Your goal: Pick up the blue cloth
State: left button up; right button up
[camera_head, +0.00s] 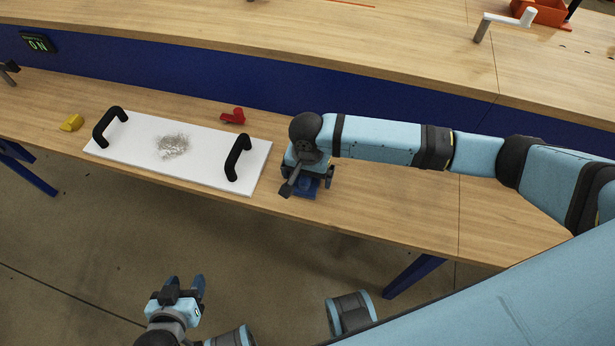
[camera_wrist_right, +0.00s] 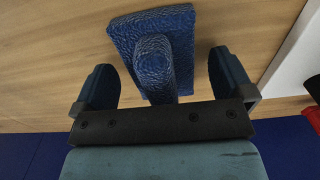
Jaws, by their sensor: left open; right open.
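The blue cloth (camera_wrist_right: 185,25) lies on the wooden table, with a flat textured part and a raised rounded part. In the head view, the cloth (camera_head: 305,188) shows only partly under my right gripper (camera_head: 308,180). In the right wrist view, my right gripper (camera_wrist_right: 160,62) is open, with one finger on each side of the cloth's raised part and a gap at both sides. My left gripper (camera_head: 186,288) is open and empty, in front of the table over the floor.
A white panel (camera_head: 212,153) with two black handles and a grey smudge lies left of the cloth. A red part (camera_head: 233,116) and a yellow part (camera_head: 71,123) lie near it. The table's front edge is close to the cloth. Bare tabletop (camera_head: 410,205) lies to the right.

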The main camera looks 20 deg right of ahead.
jog(key=shift+f, duration=0.25)
jog(key=c, duration=1)
pick_arm(q)
jog(key=shift+a+f, duration=0.15)
jog(key=shift+a, duration=0.05)
pick_arm(e)
jog(key=shift+r, duration=0.1)
pick_arm(q)
jog(key=r+p, duration=0.2)
jog(key=p, duration=0.1)
jog(key=shift+s+a, duration=0.15)
pick_arm(e)
notch_tip(320, 180, up, 20)
